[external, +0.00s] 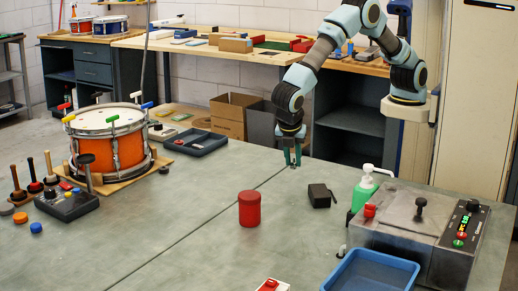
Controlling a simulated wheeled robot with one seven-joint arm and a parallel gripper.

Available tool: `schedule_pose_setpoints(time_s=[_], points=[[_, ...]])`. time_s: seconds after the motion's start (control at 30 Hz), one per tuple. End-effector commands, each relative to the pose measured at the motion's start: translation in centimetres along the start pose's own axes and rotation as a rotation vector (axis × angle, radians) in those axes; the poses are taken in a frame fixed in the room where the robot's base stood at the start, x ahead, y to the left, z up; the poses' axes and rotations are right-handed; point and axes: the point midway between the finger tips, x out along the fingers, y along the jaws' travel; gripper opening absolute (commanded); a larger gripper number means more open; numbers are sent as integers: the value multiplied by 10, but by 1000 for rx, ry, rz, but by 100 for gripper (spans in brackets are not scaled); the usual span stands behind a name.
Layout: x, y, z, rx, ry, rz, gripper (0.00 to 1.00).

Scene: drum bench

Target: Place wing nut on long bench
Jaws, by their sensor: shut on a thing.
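My gripper (293,163) points down over the far part of the large grey-green bench (190,215), near its back edge. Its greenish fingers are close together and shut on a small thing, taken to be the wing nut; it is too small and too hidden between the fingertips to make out. I cannot tell whether the fingertips touch the surface. A long wooden-topped bench (150,42) runs along the wall behind; I cannot tell which of the two is the long bench.
A red canister (249,209) and a dark small box (320,196) stand near my gripper. A green pump bottle (363,190), a grey machine (400,225) and a blue tray (370,274) are at right. An orange drum (120,153) and a dark tray (195,143) are at left.

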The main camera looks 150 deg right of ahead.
Motion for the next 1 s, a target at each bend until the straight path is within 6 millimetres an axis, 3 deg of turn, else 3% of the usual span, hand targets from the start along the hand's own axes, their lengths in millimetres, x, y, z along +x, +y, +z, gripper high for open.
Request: schedule_pose_setpoints(time_s=[0.03, 0.2, 0.37, 0.6, 0.8, 1.0], points=[[2, 25, 9, -56, -1, 25, 0], [12, 100, 39, -288, 0, 121, 0], [22, 166, 75, -505, 0, 212, 0], [42, 256, 144, -821, 2, 345, 0], [56, 311, 199, -1043, 3, 438, 0], [64, 335, 227, -1159, 3, 484, 0]])
